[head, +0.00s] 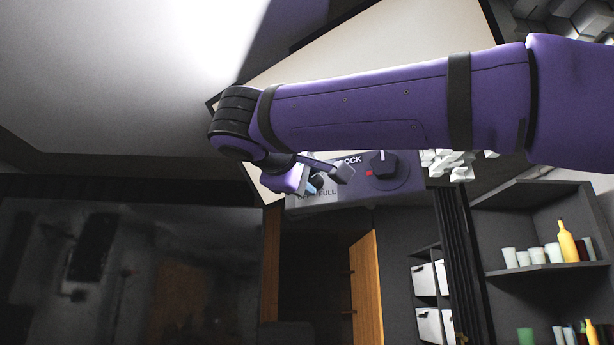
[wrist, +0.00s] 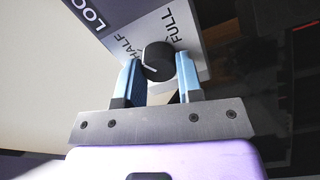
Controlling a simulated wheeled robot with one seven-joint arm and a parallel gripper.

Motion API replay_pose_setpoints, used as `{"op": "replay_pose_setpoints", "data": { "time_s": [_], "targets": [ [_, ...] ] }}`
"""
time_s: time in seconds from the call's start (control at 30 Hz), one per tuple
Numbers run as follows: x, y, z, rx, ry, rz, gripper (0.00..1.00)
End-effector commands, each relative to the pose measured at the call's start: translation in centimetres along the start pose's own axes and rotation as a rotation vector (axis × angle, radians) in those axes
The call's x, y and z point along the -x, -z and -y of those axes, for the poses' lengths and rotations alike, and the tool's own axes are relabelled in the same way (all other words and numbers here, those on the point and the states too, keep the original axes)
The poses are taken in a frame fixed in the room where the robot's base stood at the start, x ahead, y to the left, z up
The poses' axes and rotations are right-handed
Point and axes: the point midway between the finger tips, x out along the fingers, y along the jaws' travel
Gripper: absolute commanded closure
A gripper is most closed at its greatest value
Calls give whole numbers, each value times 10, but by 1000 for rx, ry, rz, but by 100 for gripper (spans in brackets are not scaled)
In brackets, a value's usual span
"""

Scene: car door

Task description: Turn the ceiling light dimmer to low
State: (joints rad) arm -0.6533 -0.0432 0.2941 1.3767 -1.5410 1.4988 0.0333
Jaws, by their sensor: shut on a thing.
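A grey control box (head: 345,190) hangs below the ceiling in the head view, with printed words including "FULL". In the wrist view its face (wrist: 150,22) shows "HALF" and "FULL" beside a black dimmer knob (wrist: 158,58). A white pointer line on the knob shows toward its lower left. My gripper (head: 328,178) is at the left part of the box. In the wrist view my gripper (wrist: 158,75) has its two blue fingers on either side of the knob, shut on it. In the head view this knob is mostly hidden by my gripper.
A second black knob (head: 384,163) with a red mark sits on the right of the box, near the word ending "OCK". My arm crosses in front of a pale panel above. Shelves (head: 545,268) with cups and bottles stand at the lower right.

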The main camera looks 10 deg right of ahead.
Motion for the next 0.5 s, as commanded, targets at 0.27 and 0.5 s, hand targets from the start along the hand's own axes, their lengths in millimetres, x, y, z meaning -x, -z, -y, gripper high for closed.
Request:
{"op": "replay_pose_setpoints", "data": {
  "time_s": [0.27,0.5],
  "targets": [
    [0,0,1,260,1,0,90],
    [0,0,2,488,1,0,90]
  ]
}}
